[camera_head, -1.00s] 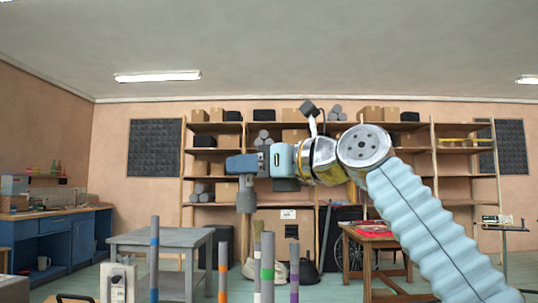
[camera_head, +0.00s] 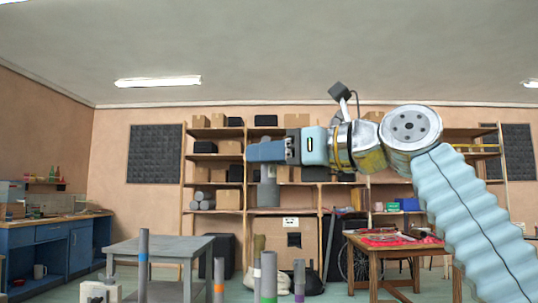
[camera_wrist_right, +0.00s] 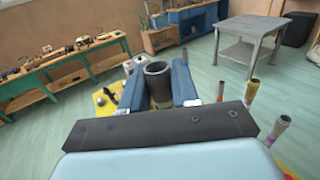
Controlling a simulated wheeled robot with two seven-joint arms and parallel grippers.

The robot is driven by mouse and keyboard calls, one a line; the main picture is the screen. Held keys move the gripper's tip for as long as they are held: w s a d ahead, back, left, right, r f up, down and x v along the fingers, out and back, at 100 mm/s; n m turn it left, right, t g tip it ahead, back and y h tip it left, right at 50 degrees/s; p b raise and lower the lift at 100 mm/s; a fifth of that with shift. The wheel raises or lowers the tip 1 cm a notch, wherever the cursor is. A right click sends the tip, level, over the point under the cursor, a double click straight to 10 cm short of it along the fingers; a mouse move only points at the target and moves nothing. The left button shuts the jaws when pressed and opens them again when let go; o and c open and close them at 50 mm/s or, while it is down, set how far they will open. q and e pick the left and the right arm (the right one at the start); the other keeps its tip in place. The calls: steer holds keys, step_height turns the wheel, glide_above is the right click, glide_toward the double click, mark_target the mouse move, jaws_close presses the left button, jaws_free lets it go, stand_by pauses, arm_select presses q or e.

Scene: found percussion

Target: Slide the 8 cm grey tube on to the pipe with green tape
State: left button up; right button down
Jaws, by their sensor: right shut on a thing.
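My right gripper (camera_head: 262,152) reaches in from the right, high in the head view, shut on a grey tube (camera_head: 268,195). The tube hangs upright below the fingers. The right wrist view shows the tube's open round end (camera_wrist_right: 158,70) between my two blue fingers. The pipe with green tape (camera_head: 268,270) stands upright below the tube in the head view, nearly in line with it. A clear gap separates the tube from the pipe top. The pipe's lower part is cut off by the picture edge. My left gripper is not in view.
Other taped pipes stand close by: blue (camera_head: 143,256), orange (camera_head: 219,285) and purple (camera_head: 299,278). A grey table (camera_head: 165,247) stands behind at left, a wooden table (camera_head: 375,250) at right. Shelves line the back wall. The air around the held tube looks clear.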

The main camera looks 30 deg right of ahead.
mark_target(275, 190)
steer(key=shift+f+b, duration=2.7)
steer(key=shift+f, duration=0.2)
steer(key=shift+s+p, duration=0.1)
steer(key=shift+p, duration=0.4)
steer(key=shift+f, duration=0.2)
steer(key=shift+f+b, duration=0.35)
steer(key=shift+b, duration=0.1)
steer(key=shift+f+b, duration=0.85)
steer(key=shift+f, duration=0.15)
steer(key=c, duration=0.8)
jaws_free()
